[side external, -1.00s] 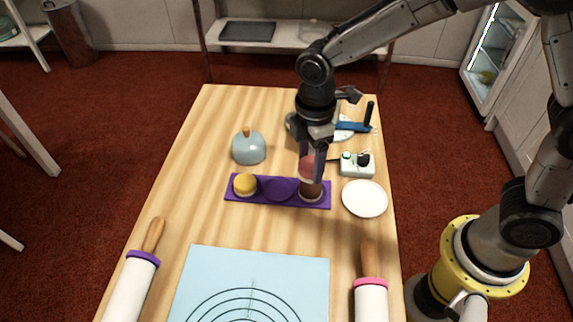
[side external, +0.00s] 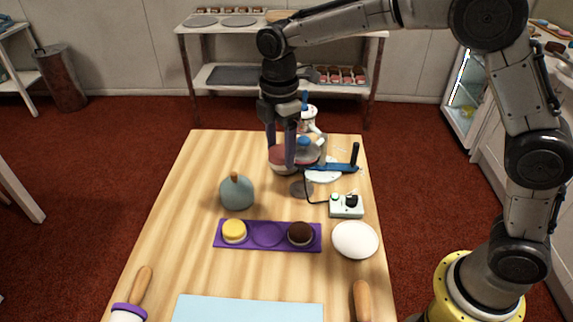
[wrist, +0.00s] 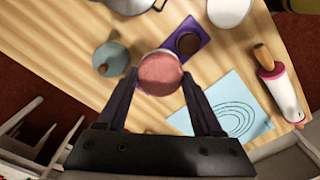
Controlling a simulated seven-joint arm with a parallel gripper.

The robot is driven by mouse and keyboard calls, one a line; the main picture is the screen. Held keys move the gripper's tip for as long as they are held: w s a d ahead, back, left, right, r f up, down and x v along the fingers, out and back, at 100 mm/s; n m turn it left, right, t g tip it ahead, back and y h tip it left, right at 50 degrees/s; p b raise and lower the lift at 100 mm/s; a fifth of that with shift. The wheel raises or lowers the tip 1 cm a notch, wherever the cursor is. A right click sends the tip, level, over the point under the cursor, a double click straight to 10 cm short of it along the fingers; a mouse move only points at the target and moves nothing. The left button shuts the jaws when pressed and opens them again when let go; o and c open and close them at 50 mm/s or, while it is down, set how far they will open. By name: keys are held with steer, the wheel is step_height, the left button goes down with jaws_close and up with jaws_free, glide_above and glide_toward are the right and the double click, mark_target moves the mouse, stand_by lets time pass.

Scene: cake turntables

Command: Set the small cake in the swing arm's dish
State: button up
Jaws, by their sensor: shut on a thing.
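My gripper (side external: 281,160) is shut on a small pink-topped cake (side external: 279,155) with a pale lower edge, held near the far end of the table. In the wrist view the cake (wrist: 160,73) sits between both fingers. The swing arm (side external: 335,167) is a blue bar with a dark upright handle, just right of my gripper. A clear, blue-knobbed part (side external: 307,148) stands close beside the fingers. My fingers and the cake hide part of this area, so I cannot tell where the dish is or whether the cake touches it.
A purple tray (side external: 267,246) holds a yellow cake (side external: 234,231) and a chocolate cake (side external: 300,234), its middle place empty. A blue-grey dome (side external: 237,195) stands left. A control box (side external: 346,207) with a cable and a white plate (side external: 355,239) are right.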

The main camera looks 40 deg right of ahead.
steer(key=w+d+f, duration=0.1)
steer(key=w+d, duration=0.4)
steer(key=w, duration=0.4)
steer(key=w+d+f, duration=0.1)
steer(key=d+f, duration=0.1)
steer(key=f, duration=0.1)
steer(key=w+d+f+m, duration=0.1)
steer(key=w+d+f, duration=0.1)
steer(key=d+f, duration=0.1)
steer(key=w+d+f+m, duration=0.1)
steer(key=d+f, duration=0.2)
steer(key=f, duration=0.1)
steer(key=shift+w+d+f, duration=0.1)
steer(key=shift+w+d, duration=0.1)
steer(key=shift+w, duration=0.2)
steer(key=shift+f, duration=2.85)
steer(key=shift+f, duration=0.15)
steer(key=o, duration=1.3)
